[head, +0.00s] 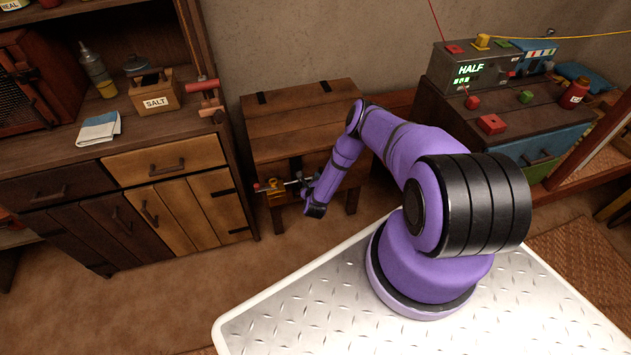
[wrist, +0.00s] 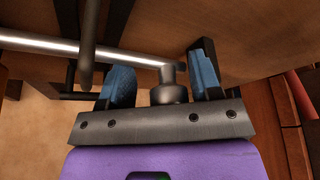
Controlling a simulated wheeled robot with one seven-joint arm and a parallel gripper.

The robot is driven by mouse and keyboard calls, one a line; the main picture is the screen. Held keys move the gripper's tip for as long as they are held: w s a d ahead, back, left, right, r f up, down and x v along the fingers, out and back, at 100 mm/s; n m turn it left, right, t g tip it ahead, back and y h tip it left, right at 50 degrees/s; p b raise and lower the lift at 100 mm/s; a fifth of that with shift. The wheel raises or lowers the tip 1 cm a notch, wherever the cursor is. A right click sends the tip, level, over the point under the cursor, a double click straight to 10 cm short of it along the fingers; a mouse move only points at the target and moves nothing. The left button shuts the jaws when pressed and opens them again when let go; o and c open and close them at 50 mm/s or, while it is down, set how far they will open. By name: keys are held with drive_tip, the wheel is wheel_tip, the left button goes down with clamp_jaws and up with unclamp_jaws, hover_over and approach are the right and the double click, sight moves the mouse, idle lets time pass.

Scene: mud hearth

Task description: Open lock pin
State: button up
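The lock pin is a bare metal rod (wrist: 90,47) that crosses the wrist view from the left. It ends in a bent grip with a rounded knob (wrist: 168,92). In the head view the pin (head: 292,183) lies along the front of a wooden chest, beside a brass-coloured bracket (head: 275,190) with a red end. My gripper (wrist: 163,72) has its two blue-padded fingers on either side of the knob. The fingers stand apart, with a gap showing on the left; contact on the right cannot be told. In the head view my gripper (head: 310,188) is small and partly hidden by its own arm.
The wooden chest (head: 300,125) stands on legs against the wall. A cabinet (head: 165,160) with a salt box (head: 155,98) is on the left. A bench (head: 530,120) with a grey device reading HALF (head: 470,70) is on the right. Floor is free in front of the cabinet.

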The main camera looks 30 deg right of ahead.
drive_tip(key=shift+d, duration=0.1)
drive_tip(key=shift+s, duration=0.2)
drive_tip(key=v, duration=1)
drive_tip(key=shift+s+a, duration=0.15)
drive_tip(key=shift+a, duration=0.15)
